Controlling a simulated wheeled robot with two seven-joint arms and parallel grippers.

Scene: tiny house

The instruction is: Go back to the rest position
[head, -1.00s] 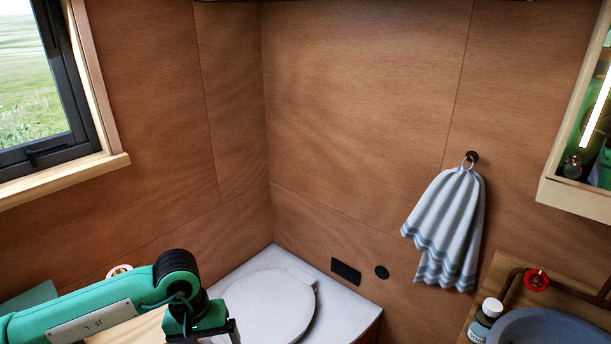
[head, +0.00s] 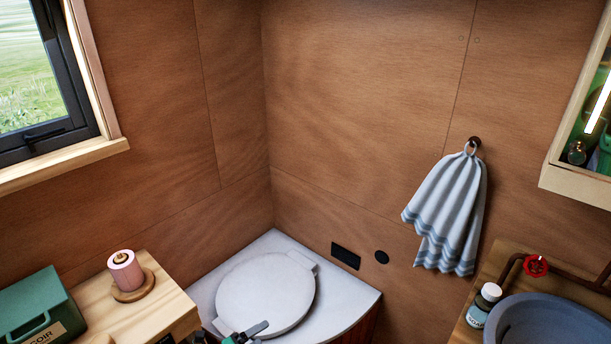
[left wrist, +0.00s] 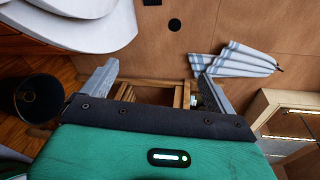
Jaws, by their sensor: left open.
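My left gripper (head: 250,334) shows only in part at the bottom edge of the head view, in front of the white toilet lid (head: 268,295). In the left wrist view my left gripper (left wrist: 158,78) is open, its two grey fingers wide apart with nothing between them. Most of my left arm is below the head view. My right gripper is not in view.
A wooden counter (head: 160,315) at left holds a pink roll (head: 124,270) and a green box (head: 38,307). A striped towel (head: 446,215) hangs on the wall. At right are a bottle (head: 484,305) and a grey basin (head: 545,325). A dark bin (left wrist: 40,98) stands on the floor.

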